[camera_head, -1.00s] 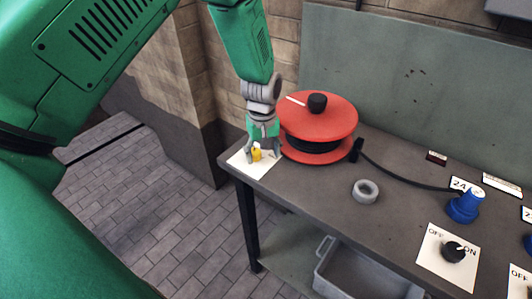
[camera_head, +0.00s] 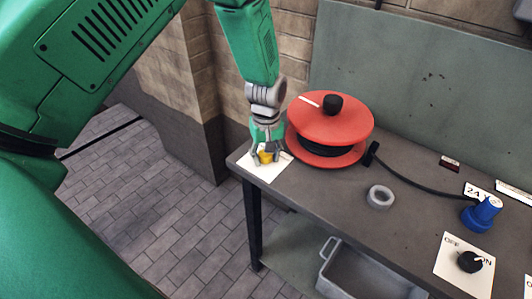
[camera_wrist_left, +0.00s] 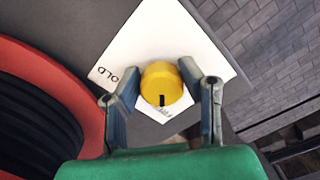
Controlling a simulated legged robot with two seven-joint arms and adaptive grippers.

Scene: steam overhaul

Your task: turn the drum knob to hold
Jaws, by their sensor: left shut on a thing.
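The yellow drum knob (camera_head: 266,157) sits on a white card (camera_head: 281,174) at the left end of the bench. In the left wrist view the knob (camera_wrist_left: 161,84) shows from above, with a black mark pointing to the bottom of the picture. The card (camera_wrist_left: 150,35) carries a label at its left corner, of which "OLD" is readable. Another label below the knob is partly hidden. My left gripper (camera_head: 266,160) is shut on the knob, one finger on either side of it. My right gripper is not in view.
A red cable drum (camera_head: 330,120) with a black knob on top stands close beside my left gripper. A grey ring (camera_head: 380,196), a blue plug (camera_head: 482,212) and a black OFF/ON switch (camera_head: 469,261) are farther right. A grey crate (camera_head: 362,275) is below the bench.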

